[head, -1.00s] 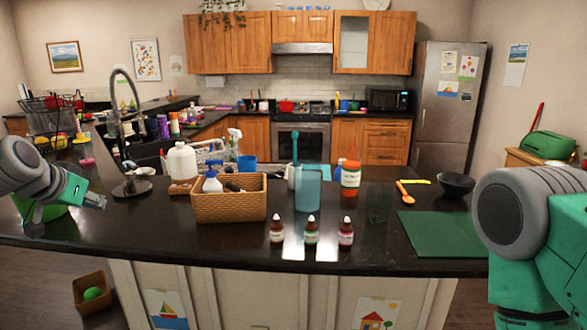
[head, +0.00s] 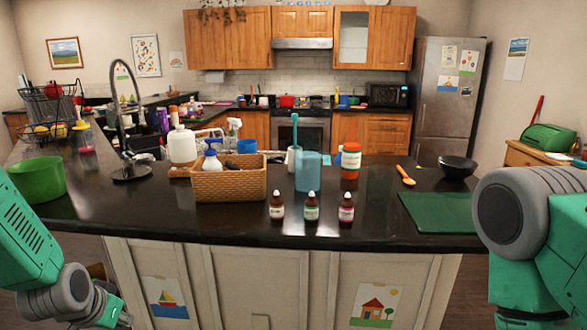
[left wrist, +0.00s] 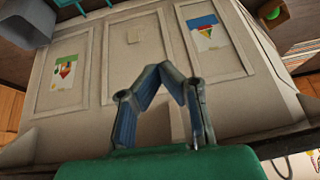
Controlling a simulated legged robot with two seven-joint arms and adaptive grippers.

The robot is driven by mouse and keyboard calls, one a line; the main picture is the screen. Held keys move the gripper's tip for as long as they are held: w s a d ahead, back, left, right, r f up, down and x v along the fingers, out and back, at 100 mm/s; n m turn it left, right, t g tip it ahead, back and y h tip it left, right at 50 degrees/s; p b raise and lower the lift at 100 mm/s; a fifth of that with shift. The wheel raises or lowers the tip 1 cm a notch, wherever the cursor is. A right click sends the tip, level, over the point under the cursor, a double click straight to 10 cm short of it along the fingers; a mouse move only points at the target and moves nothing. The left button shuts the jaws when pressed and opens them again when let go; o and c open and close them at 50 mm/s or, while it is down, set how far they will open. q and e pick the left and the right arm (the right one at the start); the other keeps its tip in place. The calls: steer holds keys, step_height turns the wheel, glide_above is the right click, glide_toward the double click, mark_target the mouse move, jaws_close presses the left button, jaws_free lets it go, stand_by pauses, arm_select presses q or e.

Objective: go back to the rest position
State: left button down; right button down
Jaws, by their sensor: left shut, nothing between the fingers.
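My left arm comes in at the lower left of the head view, bent down in front of the counter. My left gripper (head: 112,317) is at the bottom edge of that view, below the counter edge and partly cut off. In the left wrist view the left gripper (left wrist: 170,74) has its fingertips together with nothing between them, with the cabinet front behind. My right arm's grey joint and green link fill the right side of the head view. The right gripper is out of the picture.
The dark counter (head: 150,217) holds a green bowl (head: 40,181), a wicker basket (head: 228,186), several small bottles, a blue cup (head: 308,174) and a green mat (head: 438,212). The cabinet front (head: 232,275) with drawings faces me below it.

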arm_select(q)
steer(key=s+d+f+g+b, duration=0.2)
steer(key=s+d+f+b, duration=0.1)
steer(key=s+f, duration=0.9)
steer(key=s+d+f+g+b, duration=0.3)
steer(key=s+f, duration=0.9)
steer(key=s, duration=0.6)
steer(key=shift+s+d+f+b, duration=0.2)
steer(key=shift+s+d+b, duration=0.2)
steer(key=shift+b, duration=0.4)
